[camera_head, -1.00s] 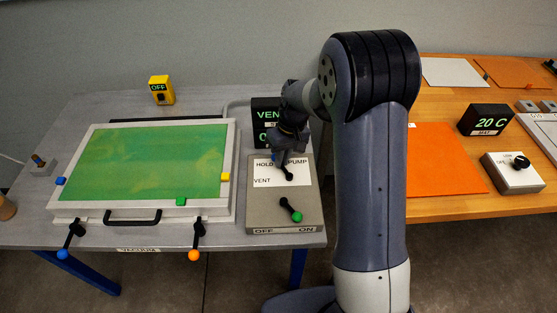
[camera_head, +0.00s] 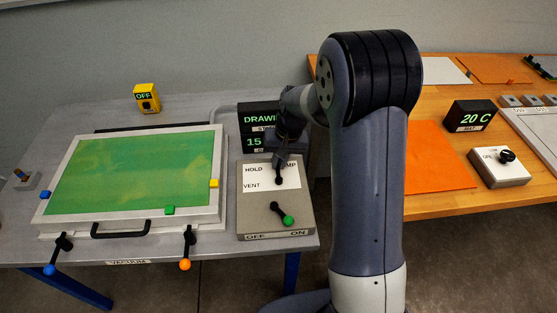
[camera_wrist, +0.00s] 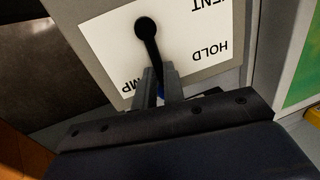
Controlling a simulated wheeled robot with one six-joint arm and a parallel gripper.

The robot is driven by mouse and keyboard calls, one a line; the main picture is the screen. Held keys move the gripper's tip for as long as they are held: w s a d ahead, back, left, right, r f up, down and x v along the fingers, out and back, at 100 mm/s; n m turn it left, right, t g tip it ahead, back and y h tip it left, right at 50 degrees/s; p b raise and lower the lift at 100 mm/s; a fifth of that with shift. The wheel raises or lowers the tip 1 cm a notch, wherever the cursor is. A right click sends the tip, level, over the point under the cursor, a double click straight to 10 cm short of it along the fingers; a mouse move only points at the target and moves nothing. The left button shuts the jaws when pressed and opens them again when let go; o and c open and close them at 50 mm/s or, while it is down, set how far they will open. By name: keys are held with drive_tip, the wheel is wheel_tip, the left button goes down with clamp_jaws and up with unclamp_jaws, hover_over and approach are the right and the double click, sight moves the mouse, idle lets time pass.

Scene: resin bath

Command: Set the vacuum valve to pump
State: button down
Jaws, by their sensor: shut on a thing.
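The vacuum valve is a black lever (camera_wrist: 150,45) on a white plate (camera_wrist: 108,40) marked VENT, HOLD and PUMP. In the wrist view my gripper (camera_wrist: 160,86) is shut on the lever's far end, with a bit of its blue tip showing between the fingers. The lever runs from its pivot to between HOLD and the partly hidden PUMP label. In the head view the lever (camera_head: 279,176) points up, away from the VENT mark, and my gripper (camera_head: 281,156) hides its tip. The black display (camera_head: 259,120) behind reads "DRAWI…" and 15, partly covered by my arm.
On the same grey box, a green-knobbed lever (camera_head: 288,220) points toward ON. A green-topped frame (camera_head: 130,222) with clamp levers stands to the left. A yellow box (camera_head: 147,98) reading OFF is behind it. The wooden table at right holds a 20 C display (camera_head: 473,115).

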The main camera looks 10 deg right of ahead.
drive_tip(key=c, duration=1.5)
unclamp_jaws()
drive_tip(key=shift+r, duration=0.15)
drive_tip(key=r, duration=0.3)
drive_tip(key=d+r, duration=0.1)
drive_tip(key=r, duration=0.3)
drive_tip(key=d+r, duration=0.1)
drive_tip(key=r, duration=0.2)
drive_tip(key=shift+d+r, duration=0.1)
drive_tip(key=shift+r, duration=0.05)
drive_tip(key=f, duration=0.3)
drive_tip(key=a+f, duration=0.1)
drive_tip(key=f, duration=0.3)
drive_tip(key=a+f, duration=0.1)
drive_tip(key=f, duration=0.2)
drive_tip(key=shift+a+f, duration=0.1)
drive_tip(key=shift+f, duration=0.2)
